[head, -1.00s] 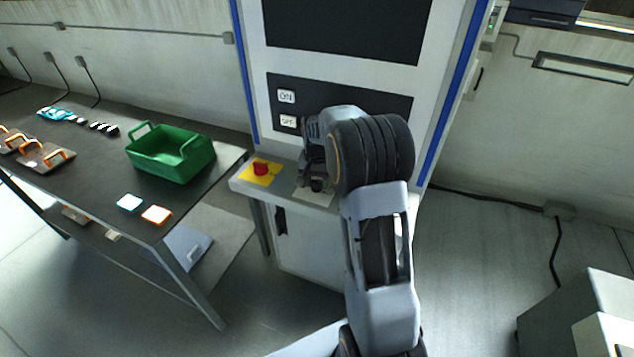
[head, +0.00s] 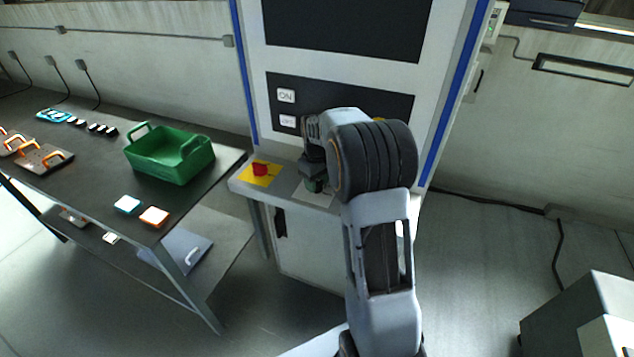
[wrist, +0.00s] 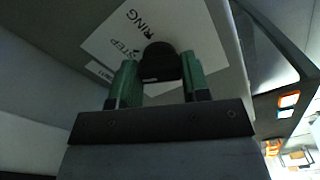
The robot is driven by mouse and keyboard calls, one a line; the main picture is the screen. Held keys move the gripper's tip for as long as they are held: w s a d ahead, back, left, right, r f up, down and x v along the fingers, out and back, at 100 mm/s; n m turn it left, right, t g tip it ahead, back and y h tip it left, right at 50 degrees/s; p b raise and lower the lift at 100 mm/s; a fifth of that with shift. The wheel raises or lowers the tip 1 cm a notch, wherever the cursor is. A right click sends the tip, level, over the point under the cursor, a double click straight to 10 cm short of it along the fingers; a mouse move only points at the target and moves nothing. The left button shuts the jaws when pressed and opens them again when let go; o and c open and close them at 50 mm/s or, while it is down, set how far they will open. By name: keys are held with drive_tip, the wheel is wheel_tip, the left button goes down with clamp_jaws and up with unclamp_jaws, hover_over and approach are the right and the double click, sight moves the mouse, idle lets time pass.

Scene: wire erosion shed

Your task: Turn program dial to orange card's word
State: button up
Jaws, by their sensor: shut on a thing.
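The program dial (wrist: 162,62) is a dark round knob on a white label plate (wrist: 188,22) in the wrist view. Printed words show on the plate, among them RING and STEP; another by the lower edge is too small to read surely. My gripper (wrist: 154,80) has its green fingers on both sides of the dial, shut on it. In the head view my gripper (head: 315,186) is over the machine's ledge, and my arm hides most of the dial and plate. The orange card (head: 154,216) lies on the dark table's near corner; its word is not readable.
A blue card (head: 127,204) lies beside the orange one. A green basket (head: 170,155) stands behind them. A red switch on a yellow plate (head: 260,170) is left of my gripper on the ledge. ON and OFF buttons (head: 287,96) are on the panel above.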

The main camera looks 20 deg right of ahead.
drive_tip(key=n, duration=0.4)
drive_tip(key=shift+n, duration=0.6)
drive_tip(key=o, duration=0.9)
wheel_tip(320, 180, up, 14)
drive_tip(key=shift+f+b, duration=0.1)
drive_tip(key=shift+b, duration=0.5)
idle(0.3)
